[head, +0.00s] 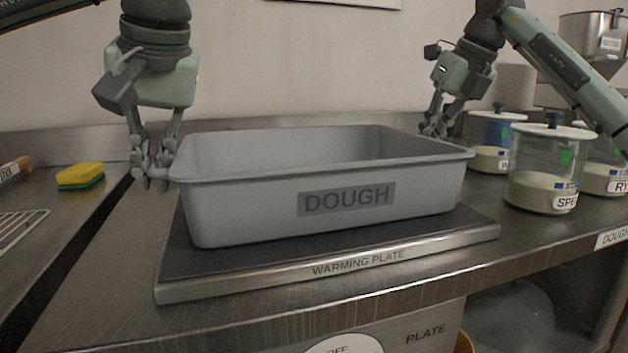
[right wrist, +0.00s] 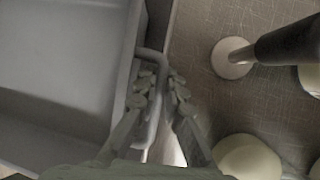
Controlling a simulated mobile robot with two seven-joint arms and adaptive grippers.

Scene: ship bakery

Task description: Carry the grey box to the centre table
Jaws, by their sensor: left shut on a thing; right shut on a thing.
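The grey box (head: 250,210), labelled DOUGH, is an open bin standing level on or just above the warming plate (head: 330,266); I cannot tell if its underside touches. It looks empty as far as I can see inside. My left gripper (head: 155,175) is shut on the box's left rim. My right gripper (head: 434,130) is at the box's far right rim, its fingertips partly behind the box. In the right wrist view the right gripper (right wrist: 160,92) has its fingers on either side of the box's rim (right wrist: 136,60). The centre table cannot be made out.
Lidded glass jars (head: 545,180) of pale contents stand on the counter close to the box's right. A yellow and green sponge (head: 80,177) and a wire rack (head: 22,230) lie at the left. The wall is close behind the box.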

